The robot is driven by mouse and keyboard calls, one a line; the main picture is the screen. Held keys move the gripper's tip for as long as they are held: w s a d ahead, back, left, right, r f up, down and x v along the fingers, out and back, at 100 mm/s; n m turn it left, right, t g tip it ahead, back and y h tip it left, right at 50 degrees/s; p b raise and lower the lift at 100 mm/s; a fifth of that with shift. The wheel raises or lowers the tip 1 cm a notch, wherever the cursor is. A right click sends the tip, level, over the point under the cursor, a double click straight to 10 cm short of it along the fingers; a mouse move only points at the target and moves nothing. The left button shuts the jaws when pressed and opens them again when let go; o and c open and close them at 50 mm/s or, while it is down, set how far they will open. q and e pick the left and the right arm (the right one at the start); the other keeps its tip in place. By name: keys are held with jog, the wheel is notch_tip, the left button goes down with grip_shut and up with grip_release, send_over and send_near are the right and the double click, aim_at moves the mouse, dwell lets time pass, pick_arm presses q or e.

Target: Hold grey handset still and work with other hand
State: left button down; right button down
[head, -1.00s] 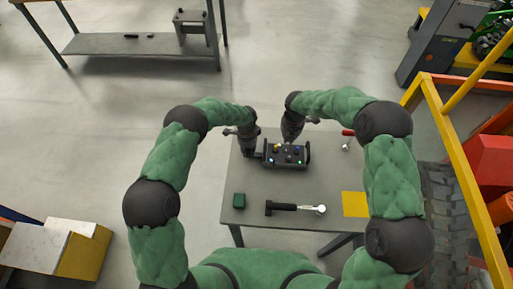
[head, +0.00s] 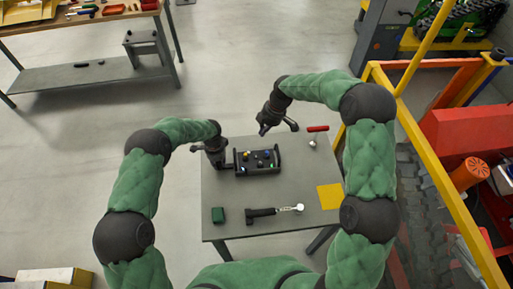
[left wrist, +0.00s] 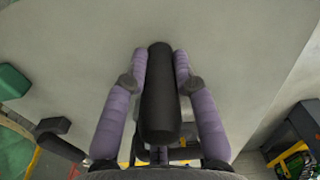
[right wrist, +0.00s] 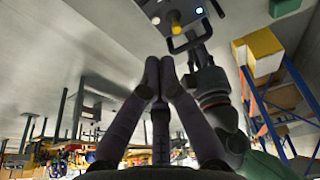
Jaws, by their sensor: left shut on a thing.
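The grey handset (head: 257,170), a dark box with coloured knobs on top and upright bars at its ends, sits on the table (head: 300,225). My left gripper (head: 222,164) is at its left end. In the left wrist view my left gripper (left wrist: 160,65) is shut around a thick dark bar of the handset (left wrist: 160,95). My right gripper (head: 263,129) is above and behind the handset, apart from it. In the right wrist view its fingers (right wrist: 160,62) meet with nothing between them. The handset (right wrist: 176,18) shows beyond them with a yellow knob and a blue light.
A green block (head: 218,215) and a black-handled tool (head: 262,212) lie at the table's front. A yellow square (head: 329,196) lies at right. A red-handled item (head: 317,128) lies at the back right. A yellow rail (head: 418,165) stands right of the table.

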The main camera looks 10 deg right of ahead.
send_near(254, 153)
jog(key=x, duration=0.5)
jog(key=shift+s+a, duration=0.1)
jog(key=shift+a, duration=0.25)
jog(key=shift+f, duration=0.75)
jog(key=shift+w+f, duration=0.3)
jog(key=shift+f, duration=0.1)
jog(key=shift+s, duration=0.1)
jog(key=shift+s+r, duration=0.1)
jog(key=shift+s, duration=0.65)
jog(key=shift+r, duration=0.1)
jog(key=w+a+v, duration=0.1)
jog(key=w+v, duration=0.2)
jog(key=v, duration=1)
jog(key=shift+r, duration=0.45)
